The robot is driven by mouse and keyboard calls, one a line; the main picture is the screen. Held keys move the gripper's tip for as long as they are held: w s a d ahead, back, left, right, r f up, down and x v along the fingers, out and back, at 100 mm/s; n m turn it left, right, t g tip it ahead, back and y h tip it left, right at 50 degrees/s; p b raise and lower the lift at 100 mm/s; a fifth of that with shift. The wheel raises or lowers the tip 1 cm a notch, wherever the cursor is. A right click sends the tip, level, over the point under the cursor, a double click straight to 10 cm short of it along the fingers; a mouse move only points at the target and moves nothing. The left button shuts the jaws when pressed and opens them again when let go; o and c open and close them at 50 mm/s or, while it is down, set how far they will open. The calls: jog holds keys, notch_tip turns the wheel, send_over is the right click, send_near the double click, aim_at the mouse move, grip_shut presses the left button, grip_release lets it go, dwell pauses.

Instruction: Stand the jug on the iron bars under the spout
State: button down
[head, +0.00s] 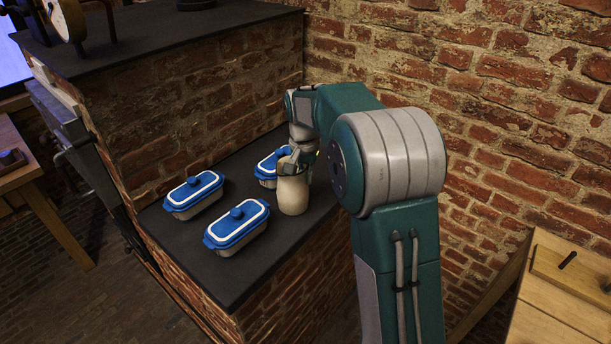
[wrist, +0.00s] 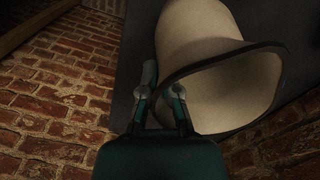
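The cream jug (head: 292,194) is upright on or just over the dark slab at the front right, in front of a blue-lidded dish. My gripper (head: 290,162) is at its top. In the wrist view the jug (wrist: 200,30) shows large, with its dark-rimmed mouth towards the camera. The fingers of my gripper (wrist: 163,80) are at the left end of this rim, one outside the jug and one over its mouth. Whether they press on the wall is not clear. I cannot make out the spout or the iron bars.
Several blue-lidded dishes, such as the front one (head: 237,228), stand on the dark slab (head: 175,232). A higher brick block with a dark top (head: 170,40) rises behind it. A brick wall (head: 480,60) is close behind my arm. Wooden furniture (head: 570,300) is at the lower right.

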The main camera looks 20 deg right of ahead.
jog(key=shift+d, duration=0.35)
jog(key=c, duration=0.8)
grip_release()
jog(key=shift+a, duration=0.4)
jog(key=shift+d, duration=0.1)
